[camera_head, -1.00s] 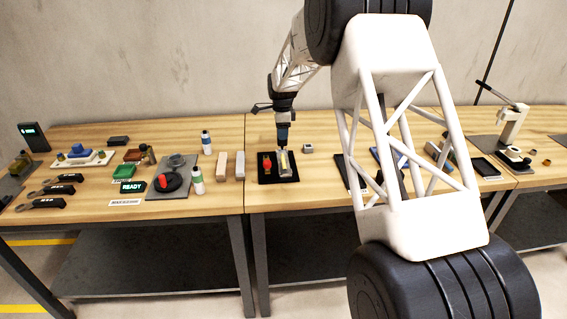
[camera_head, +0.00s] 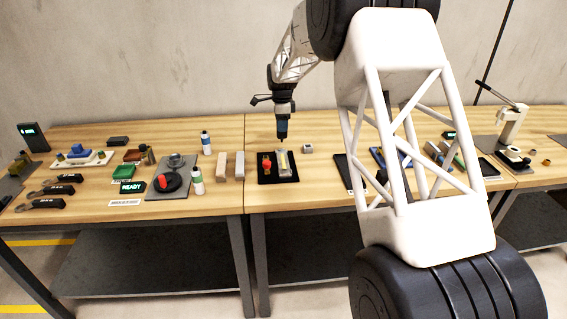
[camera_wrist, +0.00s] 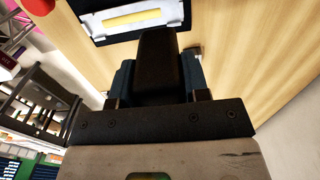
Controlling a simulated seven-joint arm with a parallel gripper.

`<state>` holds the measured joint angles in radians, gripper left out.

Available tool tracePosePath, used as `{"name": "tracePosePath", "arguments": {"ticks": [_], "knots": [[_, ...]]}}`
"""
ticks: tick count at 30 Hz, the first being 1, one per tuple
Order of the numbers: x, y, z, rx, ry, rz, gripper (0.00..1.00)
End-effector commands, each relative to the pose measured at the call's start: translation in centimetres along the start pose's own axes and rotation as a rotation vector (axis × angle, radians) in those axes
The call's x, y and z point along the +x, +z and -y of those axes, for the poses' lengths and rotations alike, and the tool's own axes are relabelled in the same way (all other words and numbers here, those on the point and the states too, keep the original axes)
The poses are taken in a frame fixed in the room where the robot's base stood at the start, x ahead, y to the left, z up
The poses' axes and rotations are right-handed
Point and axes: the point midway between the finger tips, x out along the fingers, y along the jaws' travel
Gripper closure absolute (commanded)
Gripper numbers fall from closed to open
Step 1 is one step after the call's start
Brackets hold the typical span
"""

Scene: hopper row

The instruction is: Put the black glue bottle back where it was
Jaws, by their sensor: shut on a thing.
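My gripper (camera_head: 282,131) points down over the black tray on the bench and is shut. In the wrist view its two dark blue fingers (camera_wrist: 157,82) close on a black body, the black glue bottle (camera_wrist: 158,58).
The tray holds a red-topped item (camera_head: 267,164) and a silver piece with a yellow strip (camera_head: 285,165). A small grey block (camera_head: 307,148) sits just right of the tray. Two blocks (camera_head: 222,165) stand to its left. Bare wood lies behind the tray.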

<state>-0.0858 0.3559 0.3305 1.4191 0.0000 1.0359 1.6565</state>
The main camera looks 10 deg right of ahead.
Motion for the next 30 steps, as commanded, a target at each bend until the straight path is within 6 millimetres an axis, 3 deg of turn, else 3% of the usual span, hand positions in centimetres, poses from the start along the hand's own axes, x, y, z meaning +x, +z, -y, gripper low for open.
{"name": "tracePosePath", "arguments": {"ticks": [8, 21, 30], "knots": [[0.2, -1.4, -1.1, 0.002, 0.001, 0.000, 0.84], [1.6, -8.8, -8.2, 0.003, 0.001, 0.000, 0.84], [2.2, -10.9, -10.8, 0.000, 0.000, 0.000, 0.84]]}}
